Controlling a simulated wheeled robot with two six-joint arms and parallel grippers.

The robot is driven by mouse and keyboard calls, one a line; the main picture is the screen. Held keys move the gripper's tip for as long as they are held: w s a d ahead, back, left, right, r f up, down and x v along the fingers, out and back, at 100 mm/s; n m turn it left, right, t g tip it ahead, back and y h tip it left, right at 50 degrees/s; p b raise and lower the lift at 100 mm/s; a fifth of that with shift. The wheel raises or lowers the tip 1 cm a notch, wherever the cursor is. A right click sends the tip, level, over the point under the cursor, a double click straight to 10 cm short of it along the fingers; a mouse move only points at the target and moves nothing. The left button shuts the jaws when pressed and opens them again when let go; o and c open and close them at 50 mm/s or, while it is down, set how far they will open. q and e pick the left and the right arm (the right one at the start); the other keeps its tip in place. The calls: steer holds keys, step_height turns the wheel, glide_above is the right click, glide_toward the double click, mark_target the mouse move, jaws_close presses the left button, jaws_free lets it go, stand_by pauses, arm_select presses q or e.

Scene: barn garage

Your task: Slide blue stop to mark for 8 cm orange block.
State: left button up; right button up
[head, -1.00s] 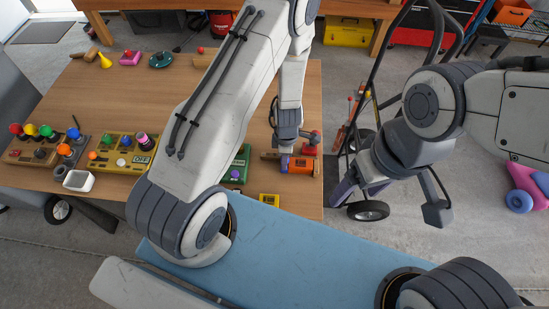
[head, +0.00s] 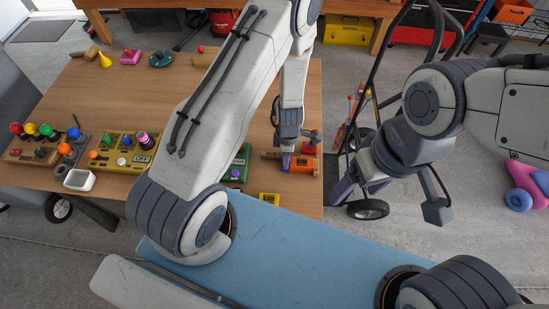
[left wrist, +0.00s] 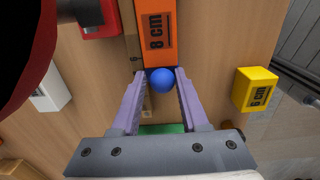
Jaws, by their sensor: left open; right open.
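The blue stop shows as a round blue knob (left wrist: 162,80) in the left wrist view. It sits at the near end of the orange block (left wrist: 157,28), which is marked 8 cm, beside a wooden strip (left wrist: 133,50) bearing a 6. My left gripper (left wrist: 160,73) is open, with one purple finger on each side of the knob; contact is unclear. In the head view my left gripper (head: 286,163) is low at the left end of the orange block (head: 304,164), and the knob is hidden. My right gripper (head: 348,187) is open and empty, off the table's right edge.
A yellow 6 cm block (left wrist: 255,90) lies nearby, near the table's front edge (head: 270,198). A red block (head: 310,149) is behind the orange one. A green box (head: 238,166) stands to the left.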

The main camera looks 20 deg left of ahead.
arm_select(q)
steer(key=shift+s+r+p, duration=0.15)
steer(key=shift+r+p, duration=3.25)
steer(key=shift+p, duration=0.1)
